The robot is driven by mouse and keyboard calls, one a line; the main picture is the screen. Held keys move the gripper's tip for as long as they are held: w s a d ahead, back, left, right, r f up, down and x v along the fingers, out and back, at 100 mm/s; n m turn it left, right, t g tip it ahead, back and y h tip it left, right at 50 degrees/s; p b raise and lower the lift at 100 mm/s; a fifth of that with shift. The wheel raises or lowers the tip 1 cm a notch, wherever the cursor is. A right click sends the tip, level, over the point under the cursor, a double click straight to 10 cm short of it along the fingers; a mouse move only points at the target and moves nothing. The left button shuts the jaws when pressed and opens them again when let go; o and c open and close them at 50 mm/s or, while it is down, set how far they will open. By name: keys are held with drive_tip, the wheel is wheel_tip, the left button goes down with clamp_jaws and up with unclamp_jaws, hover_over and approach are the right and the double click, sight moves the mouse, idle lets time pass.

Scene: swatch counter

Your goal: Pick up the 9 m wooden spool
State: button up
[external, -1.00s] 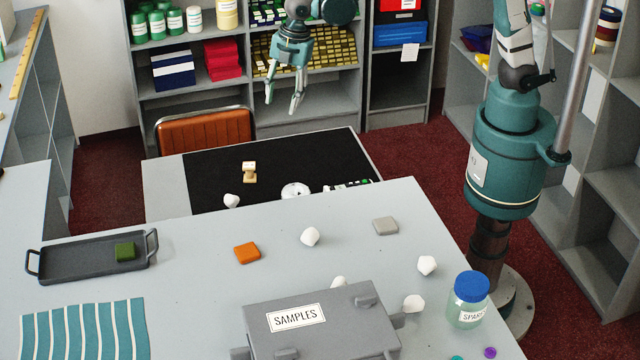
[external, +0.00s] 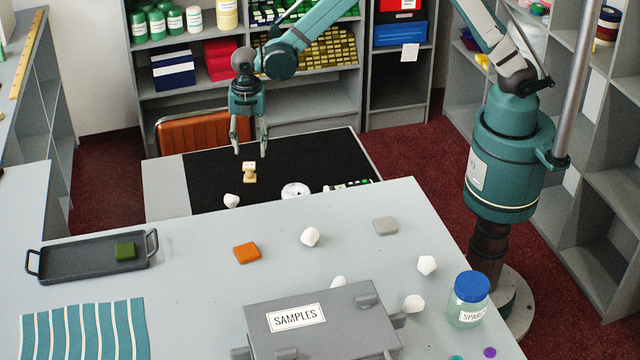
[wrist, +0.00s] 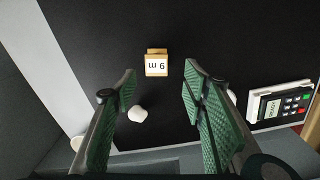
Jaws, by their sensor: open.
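The wooden spool (external: 250,172) stands on the black mat of the lower table in the external view. In the wrist view the spool (wrist: 157,64) shows a white label reading "9 m", upside down, between tan wooden ends. My gripper (external: 249,153) is open above the mat, with its fingers pointing down just above and behind the spool in the external view. In the wrist view the green-padded fingers of my gripper (wrist: 160,80) are spread wide, and the spool appears between and beyond their tips. Nothing is between the fingers.
A white faceted lump (external: 232,200) lies near the spool; a white round item (external: 295,190) and a card reader (wrist: 281,102) lie to the right. An orange chair (external: 190,131) stands behind the table. The black mat (external: 320,160) is clear right of the spool.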

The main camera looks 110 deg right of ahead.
sight(249, 165)
drive_tip(key=shift+w+d+f, duration=0.1)
drive_tip(key=shift+w+f, duration=0.05)
drive_tip(key=shift+f, duration=0.3)
drive_tip(key=shift+w+d+f, duration=0.1)
drive_tip(key=shift+f, duration=0.3)
drive_tip(key=shift+f, duration=1.3)
drive_tip(key=shift+w+f+b, duration=0.1)
drive_tip(key=shift+f+b, duration=0.2)
drive_tip(key=shift+f, duration=2.3)
drive_tip(key=c, duration=1)
